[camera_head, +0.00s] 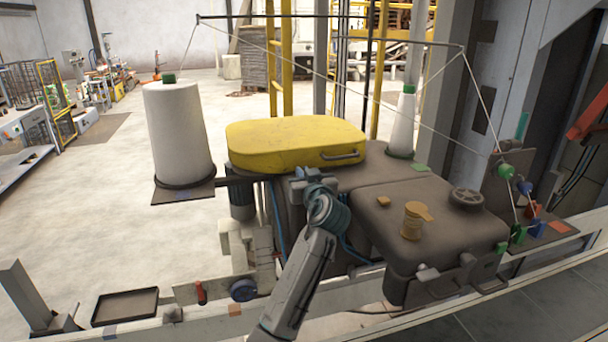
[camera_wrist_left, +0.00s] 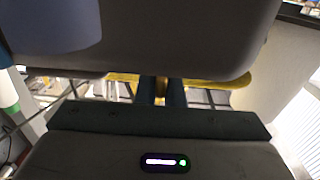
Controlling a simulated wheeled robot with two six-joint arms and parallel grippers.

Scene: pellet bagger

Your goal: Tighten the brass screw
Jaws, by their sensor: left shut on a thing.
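My left gripper (camera_head: 308,174) is at the right front of the yellow cover, at the end of my arm with its teal wrist. In the left wrist view its two dark blue fingers (camera_wrist_left: 161,92) are close together, with a small brass-coloured piece between them, which looks like the brass screw (camera_wrist_left: 161,86). The gripper is shut on it. Most of the screw is hidden, and I cannot make it out in the head view. My right gripper is not in view.
A yellow cover (camera_head: 295,138) with a dark handle lies behind my gripper. The brown housing (camera_head: 375,215) to the right carries a brass-coloured knob (camera_head: 412,224) and a dark handwheel (camera_head: 466,197). A white thread cone (camera_head: 178,132) stands left. An empty dark tray (camera_head: 125,306) sits front left.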

